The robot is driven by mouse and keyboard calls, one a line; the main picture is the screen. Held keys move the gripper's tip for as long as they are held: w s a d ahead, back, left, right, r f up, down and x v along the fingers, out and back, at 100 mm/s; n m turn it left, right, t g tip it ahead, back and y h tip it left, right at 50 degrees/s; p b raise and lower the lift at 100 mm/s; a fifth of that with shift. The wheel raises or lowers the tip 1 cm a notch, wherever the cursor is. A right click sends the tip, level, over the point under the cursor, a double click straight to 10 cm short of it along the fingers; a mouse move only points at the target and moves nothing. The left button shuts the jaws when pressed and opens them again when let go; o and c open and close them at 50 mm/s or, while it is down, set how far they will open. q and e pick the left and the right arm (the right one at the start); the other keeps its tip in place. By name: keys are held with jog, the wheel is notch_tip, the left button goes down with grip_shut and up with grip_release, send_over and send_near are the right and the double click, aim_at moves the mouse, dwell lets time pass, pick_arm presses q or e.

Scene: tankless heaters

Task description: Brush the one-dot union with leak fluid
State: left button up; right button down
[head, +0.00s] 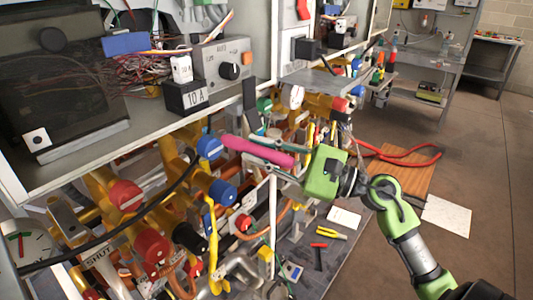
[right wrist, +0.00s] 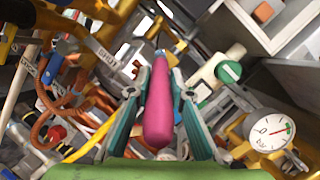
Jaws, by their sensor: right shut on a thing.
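My right gripper (head: 272,152) reaches in from the right and is shut on a pink-handled tool (head: 250,149), likely the brush. In the right wrist view the pink handle (right wrist: 158,112) lies between the teal fingers (right wrist: 160,85), its far end pointing into the pipework. In the head view its left end is close to a blue round cap (head: 209,147); I cannot tell whether they touch. Brush bristles cannot be made out. I cannot tell which fitting is the one-dot union, and no leak fluid container is clearly identifiable. My left gripper is not in view.
Yellow pipes with red caps (head: 126,195) and blue caps crowd below the heater cabinets. A grey control box (head: 222,62) stands on the ledge above. A dial gauge (right wrist: 270,132) is at right in the wrist view.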

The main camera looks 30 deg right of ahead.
jog(key=shift+w+a, duration=0.3)
jog(key=shift+w, duration=0.5)
dwell(0.6)
jog(key=shift+w+d+f+b, duration=0.2)
jog(key=shift+d+b, duration=0.55)
jog(key=shift+b, duration=0.15)
jog(key=shift+s+a+r+b, duration=0.25)
jog(key=shift+s+a+b, duration=0.3)
jog(key=shift+b, duration=0.35)
jog(key=shift+w, duration=0.1)
jog(key=shift+f, duration=0.1)
